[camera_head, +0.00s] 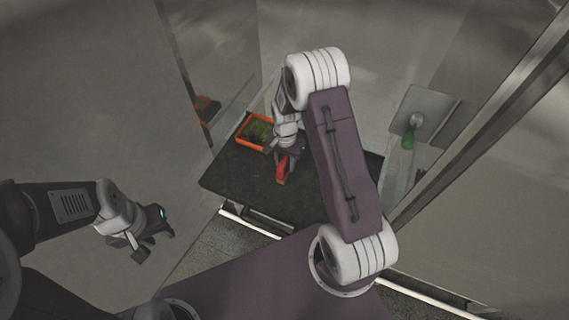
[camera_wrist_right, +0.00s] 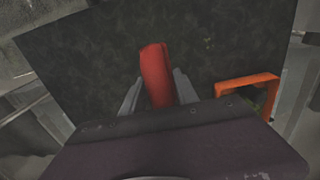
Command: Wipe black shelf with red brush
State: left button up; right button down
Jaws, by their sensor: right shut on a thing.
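The black shelf (camera_head: 236,183) is a dark flat top in the middle of the head view; its surface also fills much of the right wrist view (camera_wrist_right: 100,70). My right gripper (camera_head: 285,166) is over the shelf and shut on the red brush (camera_head: 281,172). In the right wrist view the red brush (camera_wrist_right: 155,72) sticks out between the two fingers (camera_wrist_right: 158,95). Its bristles are not visible, and I cannot tell whether it touches the shelf. My left gripper (camera_head: 155,245) is off to the left, away from the shelf; its finger gap is unclear.
An orange tray (camera_head: 241,143) with green contents sits at the shelf's back left corner; it also shows in the right wrist view (camera_wrist_right: 247,83). Glass panels and metal rails flank the shelf.

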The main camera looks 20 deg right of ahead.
jog(key=shift+w+d+r+p, duration=0.15)
jog(key=shift+r+p, duration=0.4)
jog(key=shift+r, duration=0.7)
